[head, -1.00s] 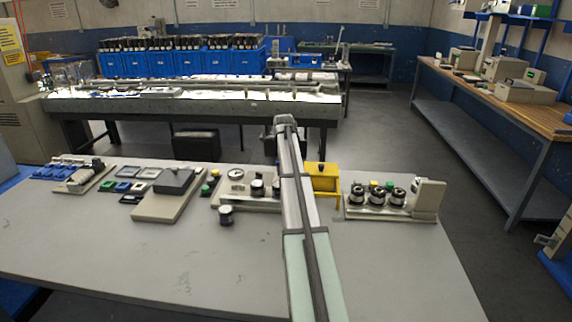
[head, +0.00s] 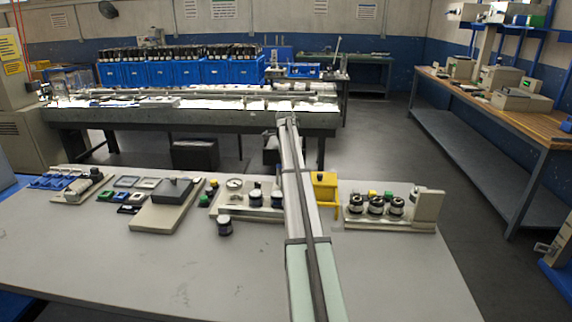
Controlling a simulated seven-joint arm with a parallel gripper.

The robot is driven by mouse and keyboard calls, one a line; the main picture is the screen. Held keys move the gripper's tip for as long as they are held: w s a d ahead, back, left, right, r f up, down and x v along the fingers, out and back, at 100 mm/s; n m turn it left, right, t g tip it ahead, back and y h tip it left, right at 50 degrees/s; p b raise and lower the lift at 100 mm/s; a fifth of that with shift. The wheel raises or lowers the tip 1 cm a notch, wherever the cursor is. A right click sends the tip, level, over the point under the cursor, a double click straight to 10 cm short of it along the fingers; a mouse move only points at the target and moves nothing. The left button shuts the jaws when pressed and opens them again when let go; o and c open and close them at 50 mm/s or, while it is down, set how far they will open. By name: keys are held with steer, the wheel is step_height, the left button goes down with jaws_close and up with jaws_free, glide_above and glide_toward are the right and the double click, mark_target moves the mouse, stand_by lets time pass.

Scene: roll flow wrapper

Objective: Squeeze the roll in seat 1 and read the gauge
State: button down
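A round white gauge (head: 235,184) stands on a light fixture at the middle of the table. Dark-topped rolls sit on that fixture, one at its left (head: 255,197) and one at its right (head: 277,199), partly beside my arm. A loose dark roll (head: 224,227) stands upright on the table in front of it. A second fixture (head: 427,212) at the right holds three rolls, the left one (head: 355,204) nearest my arm. I cannot read seat numbers or the gauge needle. My arm reaches forward over the table and hides part of the middle fixture; my gripper does not show.
A beige stand with a dark grey block (head: 170,190), small square frames and blue parts (head: 60,182) are at the left. The front of the grey table (head: 150,262) is clear.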

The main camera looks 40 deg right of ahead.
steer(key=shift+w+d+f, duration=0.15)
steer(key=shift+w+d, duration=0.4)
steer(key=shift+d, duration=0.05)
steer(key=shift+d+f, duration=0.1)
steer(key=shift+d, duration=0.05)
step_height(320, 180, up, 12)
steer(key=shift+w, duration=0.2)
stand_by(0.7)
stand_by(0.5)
